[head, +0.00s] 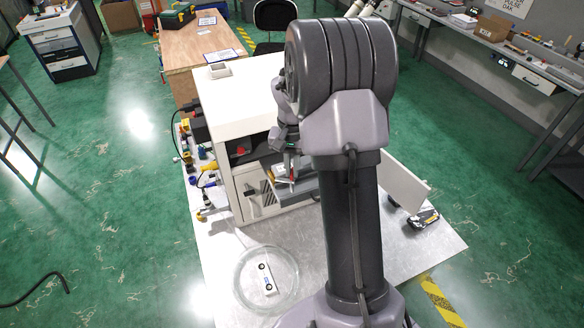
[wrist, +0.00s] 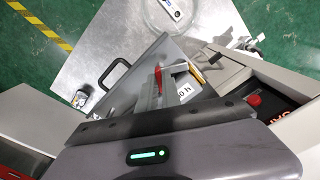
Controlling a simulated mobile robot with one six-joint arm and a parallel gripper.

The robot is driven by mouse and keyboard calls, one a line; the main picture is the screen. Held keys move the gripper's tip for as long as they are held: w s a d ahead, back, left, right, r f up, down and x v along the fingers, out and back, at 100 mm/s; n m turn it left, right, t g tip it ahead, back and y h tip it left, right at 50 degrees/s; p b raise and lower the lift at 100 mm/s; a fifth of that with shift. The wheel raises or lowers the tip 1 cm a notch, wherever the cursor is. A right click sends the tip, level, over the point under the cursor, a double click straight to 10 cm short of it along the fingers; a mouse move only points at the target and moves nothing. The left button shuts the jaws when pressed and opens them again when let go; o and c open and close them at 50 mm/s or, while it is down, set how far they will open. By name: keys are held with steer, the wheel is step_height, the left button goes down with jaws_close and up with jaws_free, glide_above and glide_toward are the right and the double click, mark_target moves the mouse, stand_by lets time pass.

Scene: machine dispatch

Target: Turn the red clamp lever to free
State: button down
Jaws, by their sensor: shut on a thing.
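The red clamp lever (wrist: 158,76) shows as a thin red strip in the wrist view, just beyond the dark body of my gripper (wrist: 156,92). My gripper is shut on it; the contact is partly hidden. In the head view my gripper (head: 288,160) points down into the front of the white machine (head: 245,88). A small red bit of the lever (head: 291,182) shows below it. I cannot read the lever's exact angle.
A grey drawer-like part with a black handle (wrist: 117,74) lies beside the lever. A red button (wrist: 253,100) is at the right. The open door (head: 404,184) stands right of my arm. A round clear dish (head: 240,290) holding a white part (head: 267,280) is on the bench.

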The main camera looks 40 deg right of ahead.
mark_target(292, 171)
steer(key=n, duration=0.5)
steer(key=shift+n+p, duration=0.3)
steer(key=shift+n, duration=0.1)
stand_by(0.3)
steer(key=c, duration=1.5)
jaws_free()
steer(key=shift+c, duration=0.2)
steer(key=shift+r, duration=0.1)
step_height(292, 171, up, 17)
steer(key=p, duration=0.1)
steer(key=shift+r, duration=0.15)
